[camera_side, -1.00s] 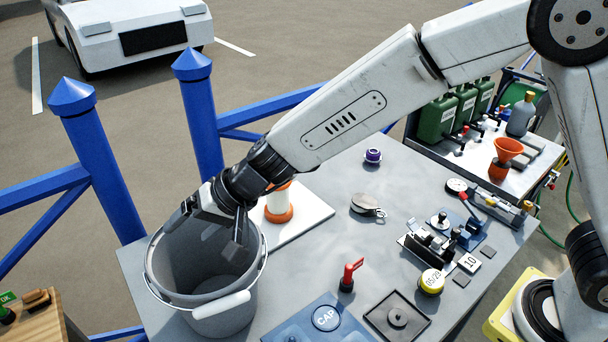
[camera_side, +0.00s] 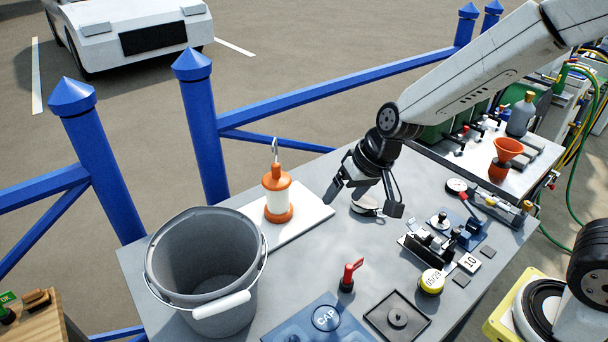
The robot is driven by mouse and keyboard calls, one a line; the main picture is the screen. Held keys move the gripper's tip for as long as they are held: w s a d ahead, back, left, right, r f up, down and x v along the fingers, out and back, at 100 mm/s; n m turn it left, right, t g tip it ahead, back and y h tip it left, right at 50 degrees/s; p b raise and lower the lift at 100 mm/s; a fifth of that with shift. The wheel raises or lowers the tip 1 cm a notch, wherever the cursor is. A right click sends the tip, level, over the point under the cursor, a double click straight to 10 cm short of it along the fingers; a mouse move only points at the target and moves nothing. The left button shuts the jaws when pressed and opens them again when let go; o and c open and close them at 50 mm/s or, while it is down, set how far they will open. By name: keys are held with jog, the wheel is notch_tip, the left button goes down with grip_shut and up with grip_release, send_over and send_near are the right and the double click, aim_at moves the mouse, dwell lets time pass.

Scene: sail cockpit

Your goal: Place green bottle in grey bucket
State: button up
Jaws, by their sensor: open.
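The grey bucket (camera_side: 165,290) stands upright at the left end of the grey table, with its white-gripped handle hanging over the near side. I see no bottle in the visible part of its inside; the near wall hides part of the bottom. My gripper (camera_side: 364,203) is open and empty, pointing down above the middle of the table, to the right of the bucket and apart from it. I cannot make out a separate green bottle. Dark green containers (camera_side: 436,131) stand at the back right, partly hidden behind my arm.
An orange and white lantern (camera_side: 277,195) with a hook stands on a white board right of the bucket. A red-handled valve (camera_side: 348,274), a blue CAP plate (camera_side: 326,318) and a black square tray (camera_side: 397,317) lie in front. Blue railings (camera_side: 300,105) run behind the table.

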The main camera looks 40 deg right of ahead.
jog(key=s+d+f+n+g+h, duration=0.1)
jog(key=s+d+f+n+h, duration=0.1)
jog(key=s+d, duration=0.6)
jog(key=shift+s+d+f+h, duration=0.35)
jog(key=shift+s+f, duration=0.4)
jog(key=shift+s, duration=0.2)
